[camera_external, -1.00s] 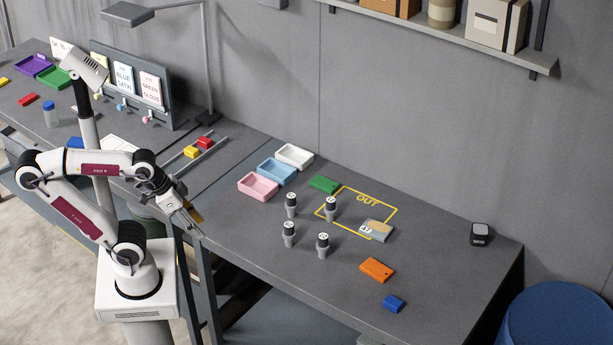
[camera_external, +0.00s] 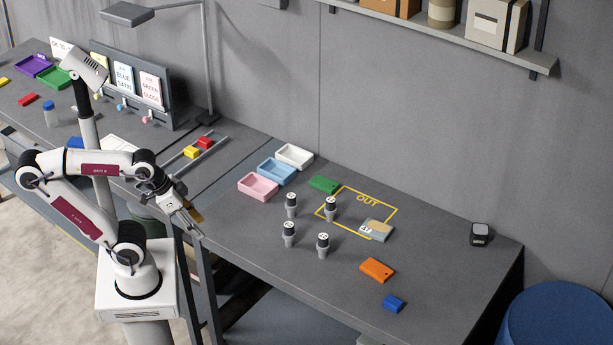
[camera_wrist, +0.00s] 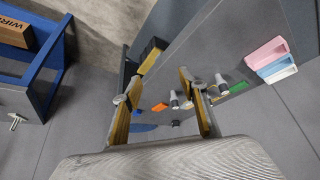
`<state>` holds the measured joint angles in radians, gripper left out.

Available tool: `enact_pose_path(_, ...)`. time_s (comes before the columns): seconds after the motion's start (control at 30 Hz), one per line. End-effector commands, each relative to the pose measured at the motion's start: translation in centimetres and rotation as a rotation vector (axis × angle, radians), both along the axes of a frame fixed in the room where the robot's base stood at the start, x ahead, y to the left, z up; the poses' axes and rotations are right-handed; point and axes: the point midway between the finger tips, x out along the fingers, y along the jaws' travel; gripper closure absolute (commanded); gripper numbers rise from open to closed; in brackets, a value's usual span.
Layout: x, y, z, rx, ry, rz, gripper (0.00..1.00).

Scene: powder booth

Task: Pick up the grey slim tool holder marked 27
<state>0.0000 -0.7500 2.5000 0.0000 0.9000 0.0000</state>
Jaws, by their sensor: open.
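Several slim grey tool holders with dark upper parts and white-marked round tops stand upright on the table right of my arm: back left (camera_external: 291,205), back right (camera_external: 331,208), front left (camera_external: 289,234) and front right (camera_external: 323,245). Their markings are too small to read, so I cannot tell which is 27. My gripper (camera_external: 197,228) is open and empty, left of the holders near the table's front edge and apart from them. In the wrist view, some holders (camera_wrist: 221,83) show beyond the spread fingers (camera_wrist: 167,62), partly hidden by the right finger.
A yellow OUT outline (camera_external: 385,207) lies behind the holders, with a grey-and-tan block (camera_external: 377,230) at its right. Green (camera_external: 325,185), orange (camera_external: 377,269) and blue (camera_external: 394,303) blocks lie nearby. Pink (camera_external: 257,187), blue (camera_external: 277,171) and white (camera_external: 294,156) trays stand behind left.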

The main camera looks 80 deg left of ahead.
Motion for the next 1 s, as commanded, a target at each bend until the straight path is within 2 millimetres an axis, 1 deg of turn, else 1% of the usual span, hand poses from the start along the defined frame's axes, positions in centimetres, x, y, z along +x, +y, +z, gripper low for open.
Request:
enact_pose_path(0.27,0.3,0.0,0.0,0.0,-0.003,0.0,0.58)
enact_pose_path(0.37,1.0,0.0,-0.1,0.0,-0.013,0.0,0.58)
enact_pose_path(0.47,2.3,0.0,-0.2,-0.001,-0.03,0.0,0.58)
enact_pose_path(0.57,4.1,0.0,-0.4,-0.003,-0.056,0.001,0.58)
enact_pose_path(1.0,13.9,0.0,-1.9,-0.007,-0.216,0.007,0.58)
